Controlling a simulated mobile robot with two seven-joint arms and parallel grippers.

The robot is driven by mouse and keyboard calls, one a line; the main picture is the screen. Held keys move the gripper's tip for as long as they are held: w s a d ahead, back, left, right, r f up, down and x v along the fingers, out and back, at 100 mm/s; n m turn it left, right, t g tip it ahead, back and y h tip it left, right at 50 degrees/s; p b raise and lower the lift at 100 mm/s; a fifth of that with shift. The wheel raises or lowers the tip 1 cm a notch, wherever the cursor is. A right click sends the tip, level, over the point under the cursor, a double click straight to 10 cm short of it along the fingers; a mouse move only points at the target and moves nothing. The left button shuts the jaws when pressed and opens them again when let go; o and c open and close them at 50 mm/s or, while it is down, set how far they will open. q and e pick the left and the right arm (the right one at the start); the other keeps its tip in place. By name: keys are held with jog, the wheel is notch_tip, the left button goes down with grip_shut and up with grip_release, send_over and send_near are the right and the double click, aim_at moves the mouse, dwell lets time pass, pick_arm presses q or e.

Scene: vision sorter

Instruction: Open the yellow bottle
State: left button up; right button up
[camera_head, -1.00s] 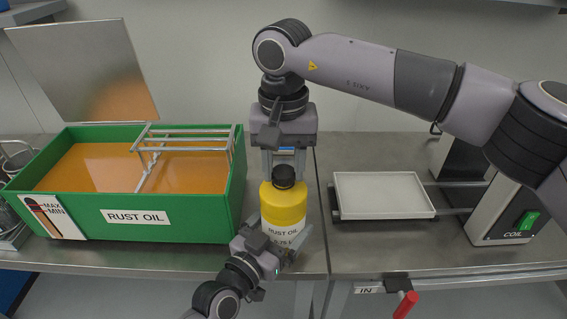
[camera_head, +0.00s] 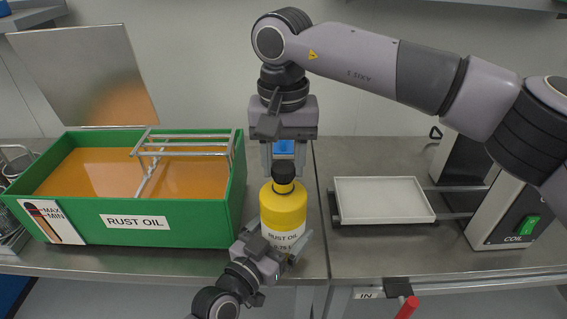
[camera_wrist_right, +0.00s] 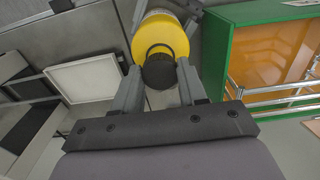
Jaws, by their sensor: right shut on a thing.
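The yellow bottle (camera_head: 280,209), with a white RUST OIL label, stands upright near the front edge of the table. My right gripper (camera_head: 284,168) points down from above and is shut on the black cap (camera_head: 284,170). The yellow neck shows below the cap. The wrist view shows the cap (camera_wrist_right: 159,72) between the fingers, with a dark ring on the yellow bottle (camera_wrist_right: 160,36) beyond it. My left gripper (camera_head: 276,246) is low at the front, its fingers on both sides of the bottle's lower part, partly covering the label.
A green RUST OIL tank (camera_head: 190,225) with orange liquid and a metal rack (camera_head: 185,153) stands left of the bottle. A white tray (camera_head: 383,220) and a COIL device (camera_head: 505,225) stand at the right. A red handle (camera_head: 408,307) shows at the front.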

aim_at(283, 167)
pick_arm(q)
jog(key=shift+f, duration=0.1)
pick_arm(e)
jog(key=shift+r, duration=0.2)
jog(key=shift+r, duration=1.9)
pick_arm(q)
jog(key=o, duration=1.7)
